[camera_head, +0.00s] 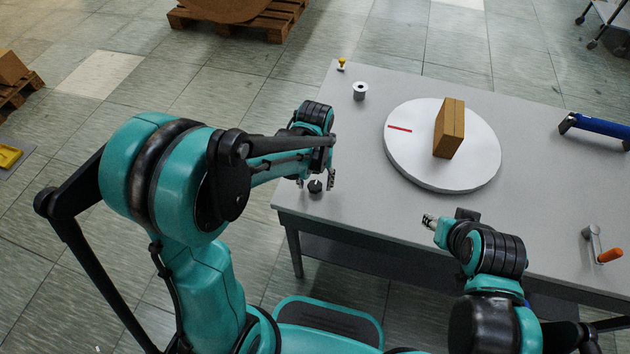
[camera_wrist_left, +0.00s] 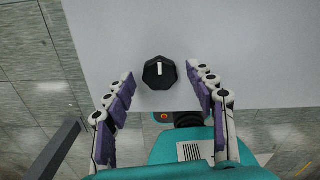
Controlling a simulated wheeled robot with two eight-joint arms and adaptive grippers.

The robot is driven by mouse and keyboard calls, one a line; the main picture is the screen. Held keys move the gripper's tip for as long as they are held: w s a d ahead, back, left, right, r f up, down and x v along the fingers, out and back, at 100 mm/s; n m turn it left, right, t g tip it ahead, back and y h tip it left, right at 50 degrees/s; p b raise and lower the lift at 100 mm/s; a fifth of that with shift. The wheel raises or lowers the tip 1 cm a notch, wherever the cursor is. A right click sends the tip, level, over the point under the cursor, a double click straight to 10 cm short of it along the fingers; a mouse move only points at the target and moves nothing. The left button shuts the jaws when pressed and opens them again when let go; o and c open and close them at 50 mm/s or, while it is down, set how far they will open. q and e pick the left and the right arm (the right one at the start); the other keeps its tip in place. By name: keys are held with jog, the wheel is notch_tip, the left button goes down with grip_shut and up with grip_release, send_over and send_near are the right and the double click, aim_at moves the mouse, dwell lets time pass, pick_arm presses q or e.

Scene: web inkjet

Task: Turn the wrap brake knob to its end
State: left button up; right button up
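The black wrap brake knob (camera_head: 315,187) sits on the grey table near its front left corner. In the left wrist view the knob (camera_wrist_left: 160,73) is a faceted black disc with a white pointer line directed toward the top of the picture. My left gripper (camera_head: 316,182) is over the knob, with its fingers open on either side. In the left wrist view the fingers of my left gripper (camera_wrist_left: 160,84) are spread wide, apart from the knob. My right gripper (camera_head: 430,221) is at the table's front edge, away from the knob; its finger opening is too small to tell.
A white turntable (camera_head: 400,160) with a red mark carries a brown box (camera_head: 449,128) on the table (camera_head: 540,225). A small spool (camera_head: 360,91) and a yellow-topped item (camera_head: 342,64) stand at the back left. An orange-handled crank (camera_head: 601,249) and blue roller (camera_head: 600,127) are at right.

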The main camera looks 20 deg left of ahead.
pick_arm(q)
jog(key=c, duration=1)
jog(key=shift+o, duration=0.2)
jog(key=shift+n, duration=0.4)
